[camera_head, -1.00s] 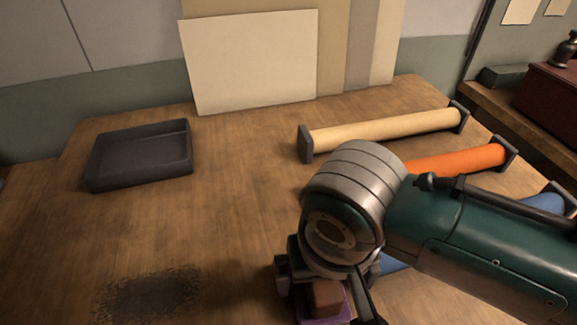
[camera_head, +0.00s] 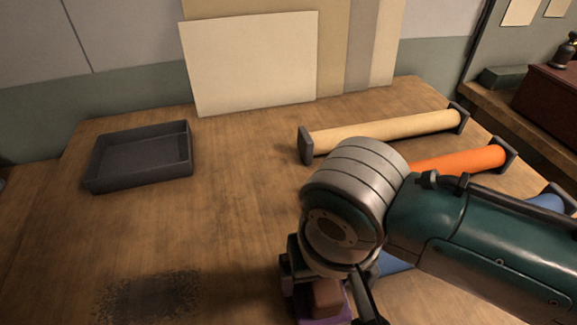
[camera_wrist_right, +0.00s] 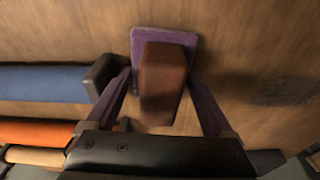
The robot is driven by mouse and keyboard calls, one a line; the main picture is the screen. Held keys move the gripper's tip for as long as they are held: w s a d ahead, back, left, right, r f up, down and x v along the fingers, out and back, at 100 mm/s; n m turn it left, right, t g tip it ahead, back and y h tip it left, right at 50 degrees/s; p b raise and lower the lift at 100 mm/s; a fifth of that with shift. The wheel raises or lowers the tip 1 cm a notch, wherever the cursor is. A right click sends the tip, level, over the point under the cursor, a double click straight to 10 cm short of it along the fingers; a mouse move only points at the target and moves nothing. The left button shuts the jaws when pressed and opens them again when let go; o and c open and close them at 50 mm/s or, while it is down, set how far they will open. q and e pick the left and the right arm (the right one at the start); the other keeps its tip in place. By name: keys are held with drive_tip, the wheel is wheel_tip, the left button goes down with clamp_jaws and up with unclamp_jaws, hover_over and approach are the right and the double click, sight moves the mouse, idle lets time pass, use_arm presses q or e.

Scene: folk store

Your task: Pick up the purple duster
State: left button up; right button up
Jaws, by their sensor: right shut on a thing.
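The purple duster (camera_wrist_right: 178,38) shows in the right wrist view as a flat purple pad with a brown block handle (camera_wrist_right: 162,82) on top. My right gripper (camera_wrist_right: 160,84) is shut on the brown handle, one finger on each side. In the head view the duster (camera_head: 328,299) shows at the bottom edge under my right wrist, partly cut off by the frame. Whether the pad touches the table is hard to tell. My left gripper is not in view.
A dark empty tray (camera_head: 112,182) stands at the left of the wooden table. A dark powdery smudge (camera_head: 150,297) lies at the front left. Cream (camera_head: 385,130), orange (camera_head: 460,160) and blue (camera_wrist_right: 45,83) rolls lie at the right. A pale board (camera_head: 250,62) leans at the back.

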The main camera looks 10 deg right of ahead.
wheel_tip(320, 180, up, 20)
drive_tip(key=p, duration=0.4)
drive_tip(key=shift+f, duration=0.2)
